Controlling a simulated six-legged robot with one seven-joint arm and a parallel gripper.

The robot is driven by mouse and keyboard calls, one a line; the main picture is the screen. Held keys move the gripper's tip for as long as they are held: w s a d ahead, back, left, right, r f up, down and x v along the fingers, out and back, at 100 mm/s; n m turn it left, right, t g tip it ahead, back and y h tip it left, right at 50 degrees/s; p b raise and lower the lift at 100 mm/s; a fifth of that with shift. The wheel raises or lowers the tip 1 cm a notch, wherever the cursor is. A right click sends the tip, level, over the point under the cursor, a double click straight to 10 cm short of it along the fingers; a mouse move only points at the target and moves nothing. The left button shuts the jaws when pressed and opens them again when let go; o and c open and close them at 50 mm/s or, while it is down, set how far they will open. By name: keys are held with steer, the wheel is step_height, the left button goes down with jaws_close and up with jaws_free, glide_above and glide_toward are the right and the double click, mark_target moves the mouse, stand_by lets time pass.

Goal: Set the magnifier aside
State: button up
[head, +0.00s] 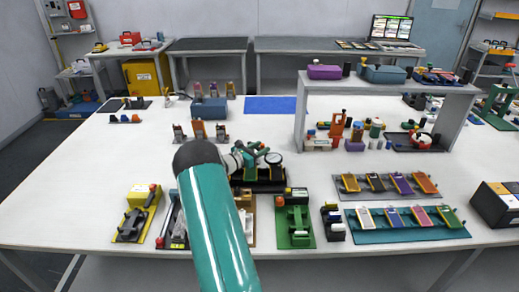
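A small round disc with a dark rim and pale face (273,158), which looks like the magnifier, is at the middle of the white table. It is by a black fixture (268,182), and I cannot tell whether it rests on it or is held above it. My gripper (258,152) is at the end of my teal arm, just left of the disc. The fingers are small and overlap the things behind, so I cannot tell whether they touch or grip it. My arm hides part of the table's front and middle.
Yellow (136,213) and green (295,219) fixtures line the front edge. Trays of pouch cells (388,184) lie to the right. A raised shelf (385,88) stands at the back right. A blue mat (270,105) lies at the back. The table's left part (85,170) is clear.

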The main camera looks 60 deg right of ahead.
jaws_close()
